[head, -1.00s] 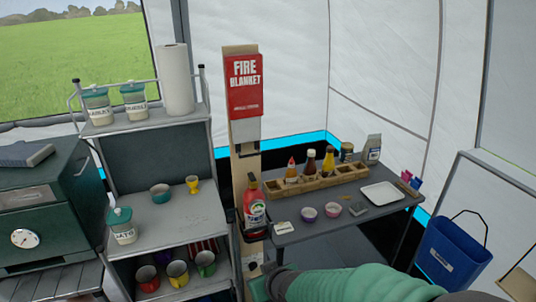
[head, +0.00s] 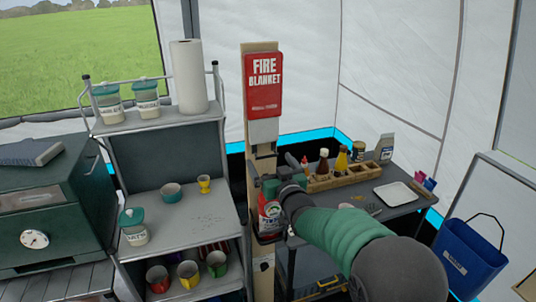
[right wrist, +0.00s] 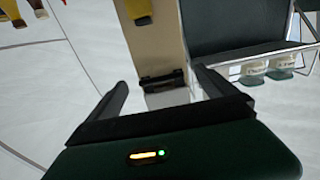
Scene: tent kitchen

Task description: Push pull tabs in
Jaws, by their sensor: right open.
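The red fire blanket case (head: 264,85) hangs on a wooden post (head: 262,46). A pale panel (head: 263,131) shows under the case, with a small dark piece (head: 265,148) at its lower edge. This dark piece (right wrist: 162,80) also shows on the post in the right wrist view. It may be the pull tabs; I cannot tell their exact shape. My right gripper (head: 262,177) is in front of the post, below the dark piece. In the right wrist view its two fingers (right wrist: 160,84) are apart with nothing between them. My left gripper is out of view.
A fire extinguisher (head: 269,215) stands low at the post, partly behind my arm. A shelf unit (head: 185,222) with cups and jars is left. A table (head: 398,208) with a bottle rack (head: 345,178) is right. A blue bin (head: 466,262) stands far right.

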